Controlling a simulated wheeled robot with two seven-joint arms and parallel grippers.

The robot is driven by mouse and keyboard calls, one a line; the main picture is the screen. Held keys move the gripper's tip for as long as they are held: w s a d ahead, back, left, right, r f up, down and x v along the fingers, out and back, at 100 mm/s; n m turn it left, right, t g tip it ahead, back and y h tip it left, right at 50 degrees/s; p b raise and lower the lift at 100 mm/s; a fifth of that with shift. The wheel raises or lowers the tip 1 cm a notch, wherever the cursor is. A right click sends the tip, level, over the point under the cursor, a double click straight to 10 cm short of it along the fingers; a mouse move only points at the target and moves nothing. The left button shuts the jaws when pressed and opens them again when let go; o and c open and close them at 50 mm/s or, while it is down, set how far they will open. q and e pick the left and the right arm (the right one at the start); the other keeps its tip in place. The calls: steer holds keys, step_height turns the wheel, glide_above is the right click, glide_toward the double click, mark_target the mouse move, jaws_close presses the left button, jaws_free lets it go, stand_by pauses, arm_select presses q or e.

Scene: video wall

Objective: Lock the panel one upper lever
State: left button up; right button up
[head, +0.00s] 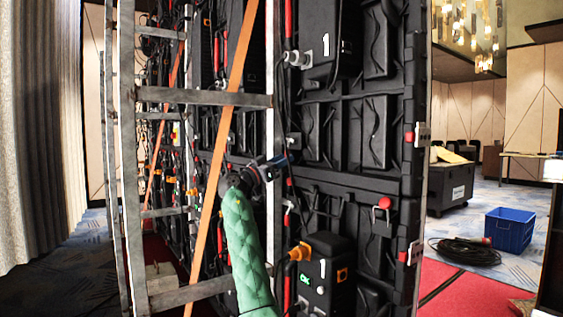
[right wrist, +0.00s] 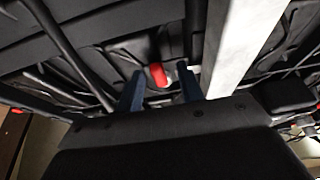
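The panel (head: 340,174), a black cabinet back marked "1", stands in the middle of the head view. My right gripper (head: 276,163), on the green padded arm, is raised against the panel's left part, beside the grey metal upright. In the right wrist view its two dark blue fingers (right wrist: 160,90) are apart, with a short red lever end (right wrist: 158,75) showing between and beyond them. I cannot tell whether they touch it. In the head view a small red piece (head: 289,183) shows just below the gripper. My left gripper is not in view.
A metal ladder-like frame (head: 205,97) with an orange strap (head: 226,120) stands close on the left. A pale metal bar (right wrist: 238,45) passes right beside the fingers in the wrist view. Other red handles (head: 384,203) sit on the panel. A blue crate (head: 509,229) stands at right.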

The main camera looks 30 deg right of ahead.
steer(key=p+v, duration=0.1)
steer(key=v, duration=0.6)
steer(key=shift+a+f, duration=0.15)
steer(key=shift+a, duration=0.2)
steer(key=shift+n, duration=0.3)
